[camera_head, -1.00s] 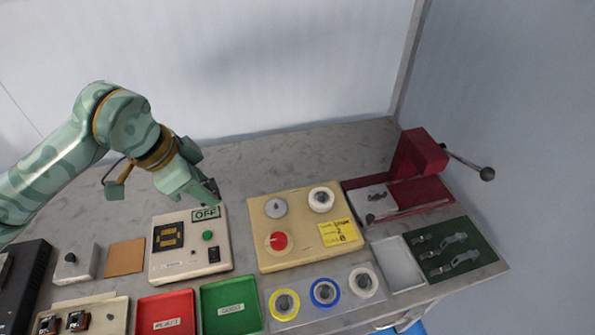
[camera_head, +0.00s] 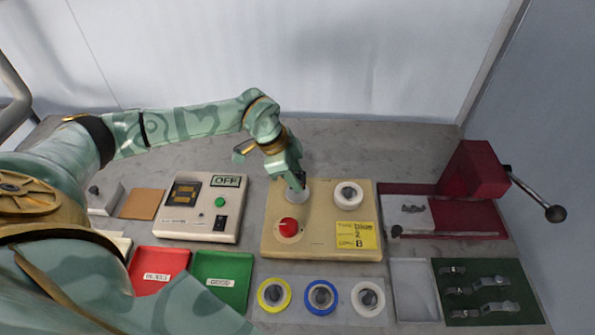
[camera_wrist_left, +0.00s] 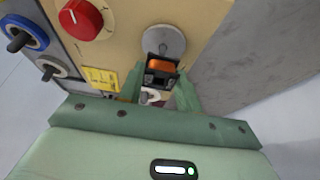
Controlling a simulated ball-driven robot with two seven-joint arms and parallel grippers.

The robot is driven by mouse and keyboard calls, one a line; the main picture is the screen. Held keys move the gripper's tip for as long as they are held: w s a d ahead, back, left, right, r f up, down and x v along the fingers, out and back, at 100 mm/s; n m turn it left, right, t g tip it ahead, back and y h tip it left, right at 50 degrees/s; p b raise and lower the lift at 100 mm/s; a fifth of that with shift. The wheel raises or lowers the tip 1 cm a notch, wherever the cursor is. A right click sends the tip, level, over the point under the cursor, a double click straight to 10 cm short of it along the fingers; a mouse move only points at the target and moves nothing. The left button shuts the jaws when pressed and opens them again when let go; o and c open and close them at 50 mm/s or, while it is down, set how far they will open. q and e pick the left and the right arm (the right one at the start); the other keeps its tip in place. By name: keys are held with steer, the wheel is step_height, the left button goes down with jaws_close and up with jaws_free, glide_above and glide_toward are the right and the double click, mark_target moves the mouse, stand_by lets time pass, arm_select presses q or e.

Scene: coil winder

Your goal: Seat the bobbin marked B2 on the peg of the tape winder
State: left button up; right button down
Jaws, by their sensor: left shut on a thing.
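The tape winder (camera_head: 316,240) is a beige panel with a grey disc (camera_head: 297,197) at its back left, a white tape roll (camera_head: 348,195), a red knob (camera_head: 289,227) and a yellow note. My left gripper (camera_head: 299,181) is just over the grey disc and partly hides it. In the left wrist view the gripper (camera_wrist_left: 160,86) is shut on a small black and orange bobbin (camera_wrist_left: 160,65), next to the disc (camera_wrist_left: 168,38). I cannot tell whether the bobbin touches the disc. Its mark is not legible and the peg cannot be made out. My right gripper is not in view.
A tester (camera_head: 198,236) reading OFF stands left of the winder. Red (camera_head: 145,284) and green (camera_head: 222,292) trays, and yellow, blue and white tape rolls (camera_head: 321,296), lie in front. A red press (camera_head: 474,180) with a lever stands right. Bare table lies behind.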

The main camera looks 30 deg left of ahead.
arm_select(q)
steer(key=shift+f, duration=0.4)
steer(key=shift+r, duration=0.15)
steer(key=shift+f, duration=0.3)
steer(key=shift+f+b, duration=0.4)
steer(key=shift+f, duration=0.4)
steer(key=o, duration=1)
steer(key=shift+o, duration=0.2)
steer(key=p+v, duration=0.3)
steer(key=v, duration=1.3)
steer(key=shift+r, duration=0.2)
